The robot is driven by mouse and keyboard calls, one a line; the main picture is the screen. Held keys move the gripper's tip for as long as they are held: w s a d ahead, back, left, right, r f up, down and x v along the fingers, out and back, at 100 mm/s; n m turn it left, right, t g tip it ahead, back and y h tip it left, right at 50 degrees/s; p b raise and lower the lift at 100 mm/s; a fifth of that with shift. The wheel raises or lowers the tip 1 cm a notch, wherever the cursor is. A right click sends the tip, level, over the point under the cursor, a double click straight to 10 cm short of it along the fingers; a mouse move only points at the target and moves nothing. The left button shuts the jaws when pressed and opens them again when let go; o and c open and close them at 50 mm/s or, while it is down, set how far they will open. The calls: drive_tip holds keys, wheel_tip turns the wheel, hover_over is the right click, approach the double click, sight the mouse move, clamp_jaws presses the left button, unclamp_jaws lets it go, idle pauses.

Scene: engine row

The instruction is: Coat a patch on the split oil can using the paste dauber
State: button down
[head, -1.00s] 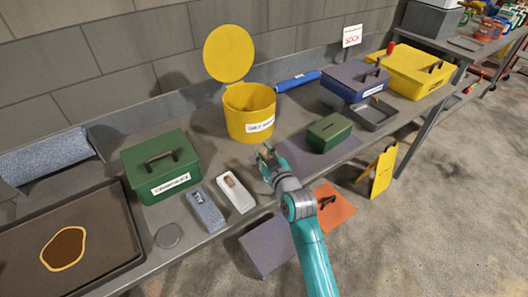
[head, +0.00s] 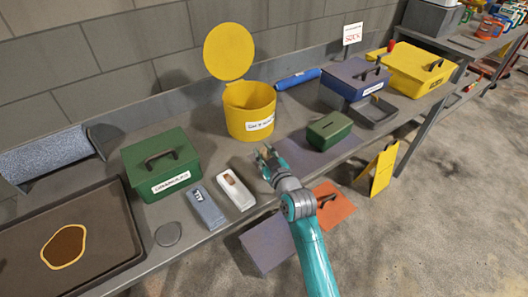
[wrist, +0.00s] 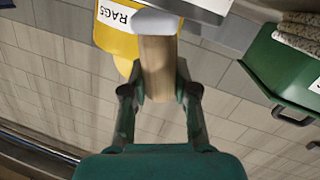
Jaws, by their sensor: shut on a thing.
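My gripper (head: 267,158) is above the front of the bench, right of a white tray. In the wrist view my gripper (wrist: 158,94) is shut on a wooden-handled tool (wrist: 157,65) with a pale tip, possibly the paste dauber. The fingers clasp it on both sides and its far end points away from the wrist. In the head view the tool is too small to make out. I cannot pick out a split oil can in either view. A brown patch with a yellow rim (head: 64,246) lies on the dark tray (head: 105,215) at left.
A yellow lidded bin (head: 250,108), green box (head: 160,165), small green box (head: 329,131), blue box (head: 355,80) and yellow box (head: 415,72) stand on the bench. A white tray (head: 238,196) and a blue-grey block (head: 205,208) lie near its front edge.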

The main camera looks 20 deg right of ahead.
sight(264, 149)
idle(0.3)
drive_tip(key=shift+r, duration=3.45)
drive_tip(key=shift+s, duration=0.1)
